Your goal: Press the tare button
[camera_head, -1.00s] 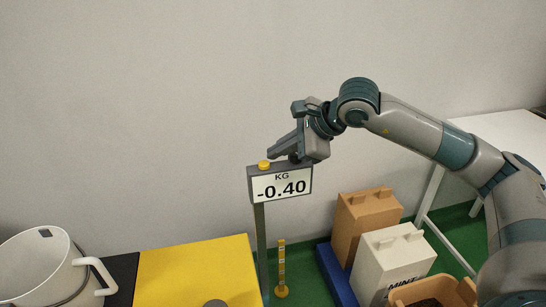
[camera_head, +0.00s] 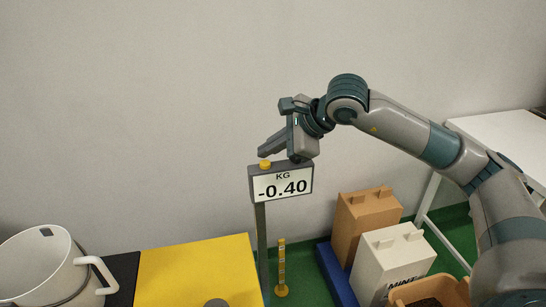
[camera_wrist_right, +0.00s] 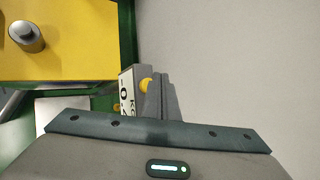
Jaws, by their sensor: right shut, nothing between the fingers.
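The yellow tare button (camera_head: 265,164) sits on the top left corner of the scale display (camera_head: 281,183), which reads KG -0.40 on a post. In the right wrist view the button (camera_wrist_right: 146,85) shows at the edge of the display (camera_wrist_right: 127,98), beside my shut fingers. My right gripper (camera_head: 264,151) is shut and empty. Its fingertips are just above the button in the head view; a small gap seems to show between them. My left gripper is not in view.
A white pot (camera_head: 42,270) stands at the lower left by a yellow surface (camera_head: 195,265). A short yellow post (camera_head: 282,268) stands right of the display post. A brown box (camera_head: 364,220), a white MINT box (camera_head: 393,262) and a white table (camera_head: 497,137) are to the right.

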